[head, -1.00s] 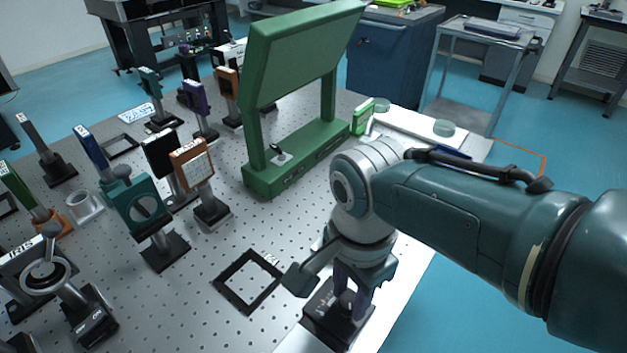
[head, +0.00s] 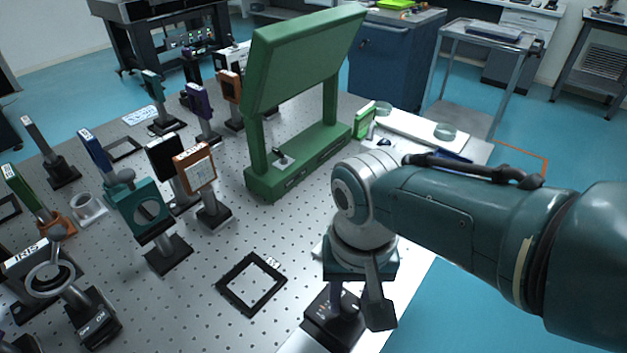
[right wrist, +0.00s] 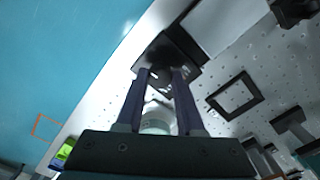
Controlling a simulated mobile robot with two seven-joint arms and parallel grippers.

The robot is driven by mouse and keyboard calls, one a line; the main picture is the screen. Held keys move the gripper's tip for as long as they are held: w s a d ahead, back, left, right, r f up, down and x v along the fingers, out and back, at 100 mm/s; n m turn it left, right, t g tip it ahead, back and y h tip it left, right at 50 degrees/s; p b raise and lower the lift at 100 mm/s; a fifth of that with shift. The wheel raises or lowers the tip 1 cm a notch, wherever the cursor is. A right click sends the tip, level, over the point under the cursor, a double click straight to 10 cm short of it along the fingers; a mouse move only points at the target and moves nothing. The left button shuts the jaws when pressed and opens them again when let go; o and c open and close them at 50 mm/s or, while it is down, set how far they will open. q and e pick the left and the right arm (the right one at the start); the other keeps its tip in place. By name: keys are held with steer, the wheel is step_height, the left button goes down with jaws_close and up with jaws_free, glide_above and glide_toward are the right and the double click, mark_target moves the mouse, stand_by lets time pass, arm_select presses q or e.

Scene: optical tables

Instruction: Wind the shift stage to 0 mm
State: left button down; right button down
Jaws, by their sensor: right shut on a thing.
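The shift stage is probably the black block (head: 331,322) at the near right edge of the optical table. It also shows as a dark block (right wrist: 168,52) in the right wrist view. My right gripper (head: 344,298) points down at the top of this block. In the right wrist view its two dark fingers (right wrist: 164,76) reach the block and are shut on a part of it, likely its knob, which is mostly hidden between the fingertips. The scale reading is too small to make out. My left gripper is not in view.
A tall green frame (head: 296,172) stands behind my right arm. A flat black square frame (head: 251,283) lies left of the block. Several post-mounted optics, including a teal mount (head: 148,212) and an iris (head: 50,284), fill the left. Perforated tabletop between them is bare.

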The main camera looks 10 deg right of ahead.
mark_target(350, 303)
steer(key=n, duration=0.5)
steer(key=shift+n, duration=1.1)
steer(key=c, duration=0.5)
jaws_free()
steer(key=shift+r, duration=0.1)
step_height(350, 303, up, 8)
steer(key=p, duration=0.6)
steer(key=shift+r+p, duration=0.2)
steer(key=shift+p, duration=0.2)
steer(key=shift+r, duration=0.65)
